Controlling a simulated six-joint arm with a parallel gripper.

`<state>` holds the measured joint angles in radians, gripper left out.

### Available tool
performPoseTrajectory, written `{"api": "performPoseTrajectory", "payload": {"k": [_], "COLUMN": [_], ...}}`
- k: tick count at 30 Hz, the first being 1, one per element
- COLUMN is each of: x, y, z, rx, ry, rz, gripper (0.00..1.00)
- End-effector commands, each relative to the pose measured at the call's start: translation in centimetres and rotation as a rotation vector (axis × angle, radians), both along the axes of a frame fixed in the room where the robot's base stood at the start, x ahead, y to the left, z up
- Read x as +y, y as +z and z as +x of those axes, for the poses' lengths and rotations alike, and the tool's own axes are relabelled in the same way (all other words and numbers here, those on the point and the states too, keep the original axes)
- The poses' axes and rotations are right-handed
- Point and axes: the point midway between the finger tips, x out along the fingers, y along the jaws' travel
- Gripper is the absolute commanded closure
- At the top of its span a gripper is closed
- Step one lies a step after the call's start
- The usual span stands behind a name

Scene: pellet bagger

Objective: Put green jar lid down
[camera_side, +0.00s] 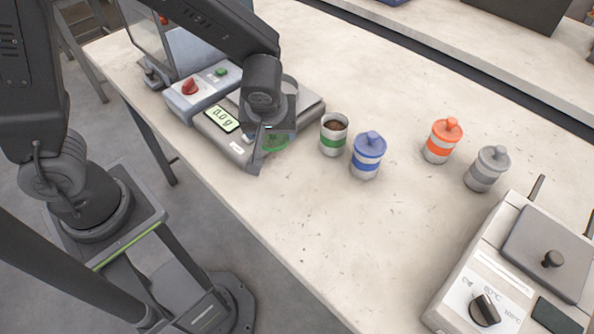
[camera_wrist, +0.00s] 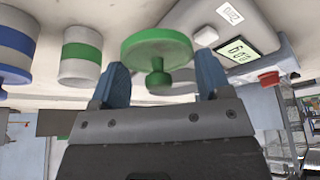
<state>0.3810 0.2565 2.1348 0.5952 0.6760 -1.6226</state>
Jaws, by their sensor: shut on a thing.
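The green jar lid (camera_side: 275,142), a round disc with a knob, is held by my gripper (camera_side: 268,127) low by the front right part of the scale (camera_side: 237,150). In the side view I cannot tell if it touches anything. In the wrist view the lid (camera_wrist: 156,48) sits between the two blue fingers of my gripper (camera_wrist: 160,78), its knob pointing towards the gripper body. The green-banded jar (camera_side: 333,136) stands uncovered on the bench, right of the lid, with dark contents showing. It also shows in the wrist view (camera_wrist: 81,55).
A blue-lidded jar (camera_side: 367,157) stands close right of the green-banded jar. Orange-lidded (camera_side: 442,141) and grey-lidded (camera_side: 487,169) jars stand further right. A heated device (camera_side: 512,265) is at the lower right. The bench (camera_side: 290,210) is clear in front of the jars. The scale reads 0.0 g.

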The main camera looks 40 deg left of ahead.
Motion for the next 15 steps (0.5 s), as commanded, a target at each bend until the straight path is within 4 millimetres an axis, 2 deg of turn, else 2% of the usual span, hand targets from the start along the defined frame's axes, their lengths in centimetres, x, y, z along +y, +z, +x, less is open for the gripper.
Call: {"api": "performPoseTrajectory", "payload": {"k": [3, 7, 11, 15], "x": [-2.8, -5.1, -6.3, -6.6], "y": [-1.7, -3.0, -3.8, -4.7], "z": [0.1, 0.3, 0.4, 0.4], "rx": [0.004, 0.001, 0.000, 0.002], "ry": [-0.008, -0.004, -0.001, 0.001], "rz": [0.002, 0.001, 0.000, 0.002], "gripper": [0.51, 0.51, 0.51, 0.51]}}
